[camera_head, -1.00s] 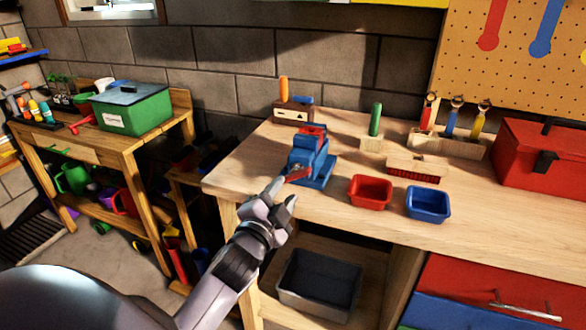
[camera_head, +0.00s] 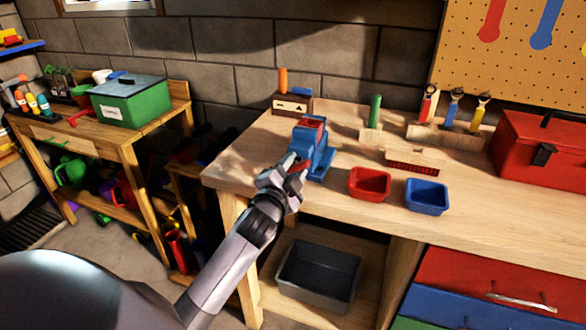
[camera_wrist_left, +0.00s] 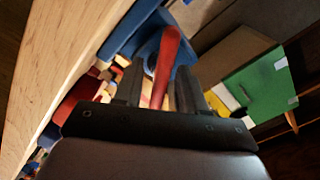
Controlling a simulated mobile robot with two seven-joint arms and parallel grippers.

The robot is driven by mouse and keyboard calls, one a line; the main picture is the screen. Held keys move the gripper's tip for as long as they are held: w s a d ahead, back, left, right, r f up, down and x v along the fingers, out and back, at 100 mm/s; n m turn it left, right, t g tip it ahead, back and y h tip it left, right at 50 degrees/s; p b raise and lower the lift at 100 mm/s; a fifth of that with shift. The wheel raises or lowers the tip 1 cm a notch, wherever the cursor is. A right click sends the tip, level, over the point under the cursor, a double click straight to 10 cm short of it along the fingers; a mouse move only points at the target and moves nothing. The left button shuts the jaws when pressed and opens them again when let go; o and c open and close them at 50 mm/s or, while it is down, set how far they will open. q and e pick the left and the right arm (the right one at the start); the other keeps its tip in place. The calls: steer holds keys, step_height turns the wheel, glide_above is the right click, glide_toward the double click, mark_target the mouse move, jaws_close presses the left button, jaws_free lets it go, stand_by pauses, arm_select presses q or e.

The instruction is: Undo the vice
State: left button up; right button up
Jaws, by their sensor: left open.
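The blue vice (camera_head: 309,146) stands near the front left corner of the workbench (camera_head: 238,165), with a red block in its top. Its red handle (camera_wrist_left: 166,66) shows in the left wrist view, running between the two fingers of my left gripper (camera_wrist_left: 154,85). In the head view my left gripper (camera_head: 284,172) is at the vice's front and covers most of the handle. The fingers are open on either side of the handle; I cannot tell whether they touch it. My right gripper is not in view.
A red bin (camera_head: 369,184) and a blue bin (camera_head: 427,197) stand right of the vice. A brush (camera_head: 412,164) lies behind them. A red toolbox (camera_head: 541,152) is at the right. A grey tub (camera_head: 318,275) sits on the shelf below my left gripper.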

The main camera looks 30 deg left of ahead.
arm_select(q)
jaws_close()
steer(key=n+p, duration=0.1)
steer(key=n, duration=0.1)
steer(key=shift+r+n, duration=0.2)
steer(key=shift+n, duration=0.2)
steer(key=shift+f+n, duration=0.1)
steer(key=shift+n, duration=0.5)
jaws_free()
